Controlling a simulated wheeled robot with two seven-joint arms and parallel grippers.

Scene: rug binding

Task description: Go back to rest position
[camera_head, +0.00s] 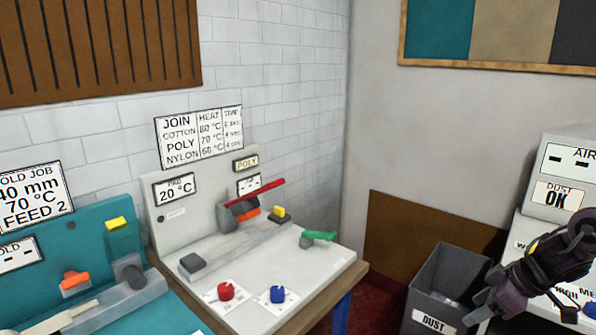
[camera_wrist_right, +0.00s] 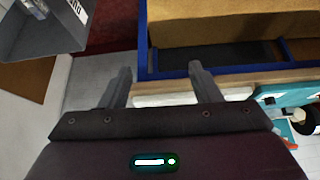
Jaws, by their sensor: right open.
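My right gripper (camera_head: 474,312) is at the lower right of the head view, in front of the dust bin and the air machine. In the right wrist view its two fingers (camera_wrist_right: 160,88) are spread apart with nothing between them. My left gripper is in neither view. The grey join machine (camera_head: 310,262) stands on the bench with a red lever, a green handle, a red knob and a blue knob. Its small display reads 20 °C.
A teal machine (camera_head: 100,262) stands at the left. A grey dust bin (camera_head: 446,275) stands right of the bench. A white air machine (camera_head: 570,155) labelled "DUST OK" is at the far right. The wooden bench edge (camera_wrist_right: 225,76) lies beyond my right fingers. Red floor shows between bench and bin.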

